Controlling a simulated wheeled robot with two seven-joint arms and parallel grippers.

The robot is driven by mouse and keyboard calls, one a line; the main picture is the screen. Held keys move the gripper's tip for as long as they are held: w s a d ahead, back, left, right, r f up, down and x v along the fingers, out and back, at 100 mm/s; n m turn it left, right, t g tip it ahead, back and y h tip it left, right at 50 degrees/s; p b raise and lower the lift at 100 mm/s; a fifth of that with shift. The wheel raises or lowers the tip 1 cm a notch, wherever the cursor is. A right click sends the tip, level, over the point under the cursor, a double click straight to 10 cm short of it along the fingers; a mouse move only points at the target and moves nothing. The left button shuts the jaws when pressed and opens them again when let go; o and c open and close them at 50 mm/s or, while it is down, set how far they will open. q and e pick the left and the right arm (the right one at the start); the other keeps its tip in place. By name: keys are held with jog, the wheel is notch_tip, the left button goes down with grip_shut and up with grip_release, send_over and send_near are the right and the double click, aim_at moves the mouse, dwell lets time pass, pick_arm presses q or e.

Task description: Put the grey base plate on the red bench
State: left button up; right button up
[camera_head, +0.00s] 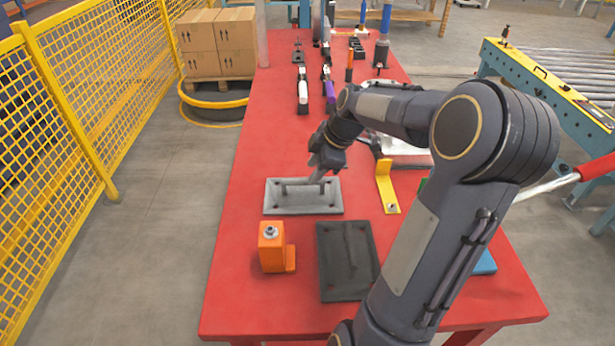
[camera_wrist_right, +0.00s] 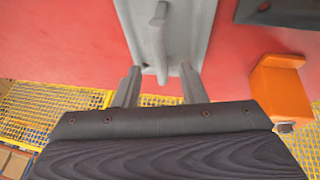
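The grey base plate (camera_head: 275,205) lies flat on the red bench (camera_head: 240,250), left of the bench's middle. It has a raised bar handle along its top. My right gripper (camera_head: 318,177) is just above the plate's right part, pointing down at it. In the right wrist view the gripper (camera_wrist_right: 160,76) has its two fingers apart, with nothing between the tips that I can see held. The plate (camera_wrist_right: 190,35) and its handle lie just ahead of the fingertips there. Whether a finger touches the handle is unclear. My left gripper is out of view.
A dark plate (camera_head: 335,282) with a handle and an orange block (camera_head: 270,252) lie in front of the grey plate. A yellow bracket (camera_head: 386,184) is to its right. Several tools stand farther back. Yellow mesh fencing (camera_head: 85,110) runs along the left.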

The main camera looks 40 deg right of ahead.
jog(key=a+v, duration=0.1)
jog(key=v, duration=0.4)
jog(key=s+a+r+m, duration=0.2)
jog(key=s+a+m, duration=0.5)
jog(key=a, duration=0.6)
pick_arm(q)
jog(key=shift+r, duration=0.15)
pick_arm(e)
jog(key=s+a+f+m, duration=0.2)
jog(key=s+a, duration=0.2)
jog(key=s, duration=0.1)
jog(key=s+a+f+m+t+y, duration=0.1)
jog(key=s+a+f+m, duration=0.2)
jog(key=s+a, duration=0.1)
jog(key=shift+s+a+y, duration=0.3)
jog(key=shift+s+a, duration=0.1)
jog(key=shift+a, duration=0.15)
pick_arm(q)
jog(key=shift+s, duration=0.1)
pick_arm(e)
jog(key=shift+s, duration=0.1)
